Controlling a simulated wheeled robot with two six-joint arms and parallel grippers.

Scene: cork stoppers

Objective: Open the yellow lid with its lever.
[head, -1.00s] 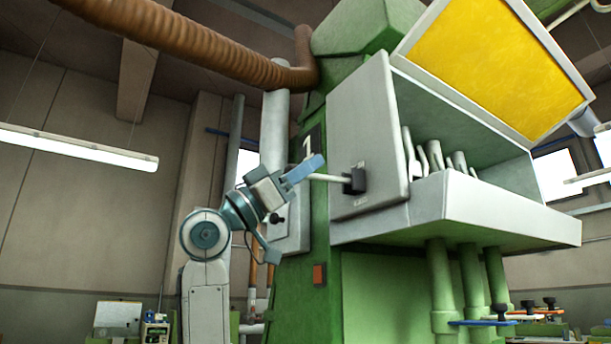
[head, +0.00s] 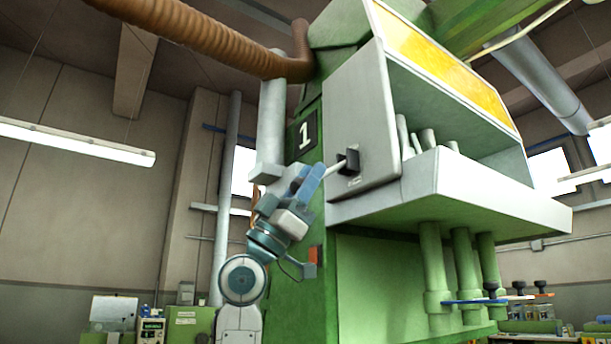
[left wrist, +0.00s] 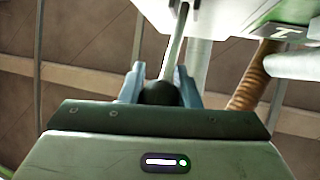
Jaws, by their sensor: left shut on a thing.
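The yellow lid (head: 440,60) is at the top of the grey housing on the green machine. It stands raised above the housing's open front and shows as a narrow yellow band in a pale frame. Its lever (head: 335,168) is a pale rod that runs down and left from a black block on the housing's side. My left gripper (head: 310,180) is shut on the lever's end. In the left wrist view, the blue fingers (left wrist: 160,82) sit on both sides of the lever's dark knob (left wrist: 160,94), with the rod going up from it. My right gripper is not in view.
The grey housing (head: 365,120) holds several pale tubes behind its white front ledge (head: 490,190). Green pipes (head: 435,265) stand below it. A brown hose (head: 190,35) crosses above my left arm. Open air lies left of my arm.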

